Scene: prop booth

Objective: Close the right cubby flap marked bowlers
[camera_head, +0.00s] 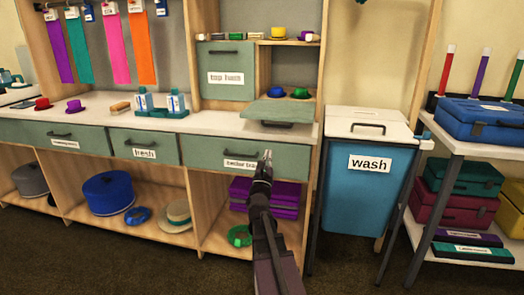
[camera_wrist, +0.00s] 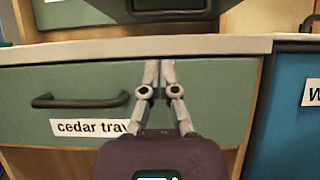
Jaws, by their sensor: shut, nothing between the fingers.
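The right cubby flap (camera_head: 283,111) is open, swung down and sticking out level over the worktop. Its label is not visible. In the wrist view its front edge and dark handle (camera_wrist: 165,8) show at the top. Behind it, a blue bowler (camera_head: 276,92) and a green bowler (camera_head: 299,93) sit in the cubby. The left flap marked "top hats" (camera_head: 226,71) is shut. My gripper (camera_head: 266,155) is shut and empty, below the open flap. In the wrist view my fingertips (camera_wrist: 159,68) are together in front of the cedar tray drawer (camera_wrist: 215,105).
The white worktop (camera_head: 222,124) edge lies between my gripper and the flap. A blue wash bin (camera_head: 369,190) stands close on the right. Small bottles in a green rack (camera_head: 160,111) stand left of the cubbies. A side table (camera_head: 460,148) carries cases.

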